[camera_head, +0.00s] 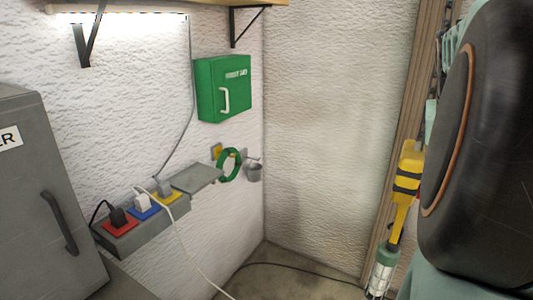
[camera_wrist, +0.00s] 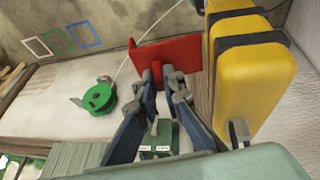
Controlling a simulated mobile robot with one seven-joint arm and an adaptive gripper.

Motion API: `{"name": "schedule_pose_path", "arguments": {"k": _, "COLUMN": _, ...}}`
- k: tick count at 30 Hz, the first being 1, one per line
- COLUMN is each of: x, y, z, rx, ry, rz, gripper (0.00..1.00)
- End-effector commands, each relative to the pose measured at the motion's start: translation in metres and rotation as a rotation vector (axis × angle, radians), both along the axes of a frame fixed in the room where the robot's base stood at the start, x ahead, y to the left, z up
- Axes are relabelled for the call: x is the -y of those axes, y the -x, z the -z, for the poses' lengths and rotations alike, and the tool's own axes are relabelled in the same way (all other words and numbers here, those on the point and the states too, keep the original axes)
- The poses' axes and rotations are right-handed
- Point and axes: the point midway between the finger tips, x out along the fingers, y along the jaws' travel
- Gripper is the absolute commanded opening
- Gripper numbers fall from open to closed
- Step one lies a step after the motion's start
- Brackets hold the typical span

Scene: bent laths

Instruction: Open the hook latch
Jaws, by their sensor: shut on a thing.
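In the wrist view my gripper (camera_wrist: 167,78) has its two blue-grey fingers drawn together on a red plate-like piece (camera_wrist: 145,58). The red piece stands just beyond and between the fingertips; the exact contact is partly hidden by the fingers. I cannot make out a hook latch with certainty in either view. In the head view my gripper is not seen; a large dark rounded part of my own arm fills the right edge and hides what lies behind it.
A yellow body with black bands (camera_wrist: 248,70) stands close right of my fingers; a similar one (camera_head: 407,175) hangs by the wooden post in the head view. A green reel (camera_wrist: 97,97) lies left. A green box (camera_head: 223,88) and power strip (camera_head: 140,238) are on the wall.

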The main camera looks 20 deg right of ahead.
Motion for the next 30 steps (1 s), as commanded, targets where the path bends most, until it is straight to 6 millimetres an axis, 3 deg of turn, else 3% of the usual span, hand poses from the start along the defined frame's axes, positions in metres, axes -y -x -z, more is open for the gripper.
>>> {"name": "schedule_pose_path", "arguments": {"k": 2, "x": 0.000, "y": 0.000, "z": 0.000, "rx": -0.001, "ry": -0.001, "rz": -0.002, "gripper": 0.00}}
{"name": "schedule_pose_path", "arguments": {"k": 3, "x": 0.000, "y": 0.000, "z": 0.000, "rx": -0.001, "ry": -0.001, "rz": -0.002, "gripper": 0.09}}
{"name": "schedule_pose_path", "arguments": {"k": 8, "x": 0.000, "y": 0.000, "z": 0.000, "rx": 0.000, "ry": -0.001, "rz": -0.001, "gripper": 0.26}}
{"name": "schedule_pose_path", "arguments": {"k": 20, "x": 0.000, "y": 0.000, "z": -0.008, "rx": 0.001, "ry": -0.001, "rz": 0.000, "gripper": 0.26}}
{"name": "schedule_pose_path", "arguments": {"k": 30, "x": 0.000, "y": -0.001, "z": -0.065, "rx": 0.002, "ry": 0.001, "rz": -0.002, "gripper": 0.26}}
